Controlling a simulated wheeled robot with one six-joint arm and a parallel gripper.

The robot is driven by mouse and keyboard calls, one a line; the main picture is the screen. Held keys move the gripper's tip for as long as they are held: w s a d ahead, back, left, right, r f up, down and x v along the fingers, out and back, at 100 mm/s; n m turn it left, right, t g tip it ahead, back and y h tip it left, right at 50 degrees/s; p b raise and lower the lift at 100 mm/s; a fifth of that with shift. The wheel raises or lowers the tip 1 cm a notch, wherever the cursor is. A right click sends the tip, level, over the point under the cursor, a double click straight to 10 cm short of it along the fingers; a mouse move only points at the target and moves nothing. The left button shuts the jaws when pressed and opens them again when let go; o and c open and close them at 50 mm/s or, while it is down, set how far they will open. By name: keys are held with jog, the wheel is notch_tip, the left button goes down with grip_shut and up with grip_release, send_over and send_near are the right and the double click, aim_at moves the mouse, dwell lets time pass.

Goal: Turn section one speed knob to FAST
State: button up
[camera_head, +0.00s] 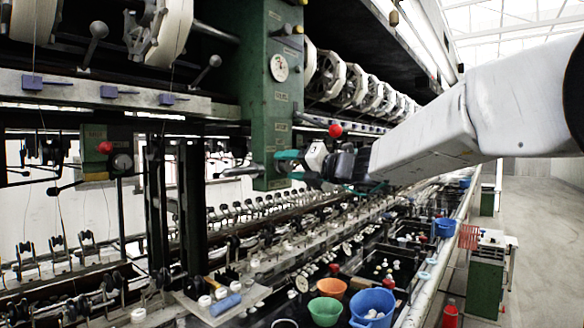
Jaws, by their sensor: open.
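A green machine column (266,110) stands at the upper middle with small label plates down its face. A round white dial (280,67) sits high on it, and a small dark knob (287,29) is above the dial near the top. The writing is too small to read, so I cannot tell which control is the section one speed knob or where it is set. My gripper (286,165) is open, with teal fingers beside the column's lower end, well below the dial. The gripper overlaps the column's lower right edge; contact cannot be told.
A red ball handle (335,130) is just above my gripper. Another red knob (105,147) is on a green box at left. White reels (355,83) line the machine. Blue (372,307), green and orange bowls are below in front. The aisle floor (545,250) at right is free.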

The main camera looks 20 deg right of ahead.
jog(key=v, duration=0.7)
jog(key=shift+s+d, duration=0.2)
jog(key=shift+s, duration=0.15)
jog(key=s+a+f+n+g+h, duration=0.1)
jog(key=s+a+f+n+g, duration=0.25)
jog(key=s+f+n, duration=0.5)
jog(key=s+a+f+n+g, duration=0.25)
jog(key=f+n+g, duration=0.3)
jog(key=n, duration=0.55)
jog(key=s+d+f+n+g+h, duration=0.2)
jog(key=s+f+n+h, duration=0.2)
jog(key=s+n, duration=0.5)
jog(key=s+d+f+n+g+h, duration=0.2)
jog(key=s+f+n+h, duration=0.3)
jog(key=s+f+n, duration=0.4)
jog(key=s+d+n, duration=0.1)
jog(key=s, duration=0.4)
jog(key=shift+s+f+g, duration=0.2)
jog(key=shift+g, duration=0.2)
